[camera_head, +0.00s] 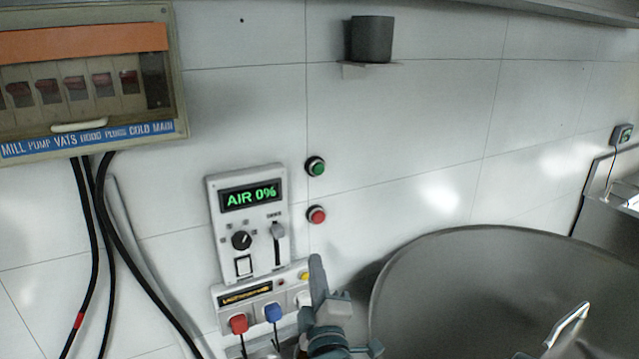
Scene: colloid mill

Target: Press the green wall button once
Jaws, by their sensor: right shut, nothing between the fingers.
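The green wall button (316,167) sits in a dark round bezel on the white tiled wall, right of a control panel. A red button (317,215) is directly below it. My right gripper (318,268) is at the bottom centre, pointing up, with its fingers together and nothing visible between them. It is below both buttons in the picture and apart from the green one. It covers part of the socket strip. My left gripper does not show.
The control panel (248,222) reads AIR 0%. A socket strip (262,294) with red and blue plugs is below it. A breaker box (85,75) hangs upper left. A large metal vat (470,270) fills the lower right. A dark cup (372,39) stands on a small shelf above.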

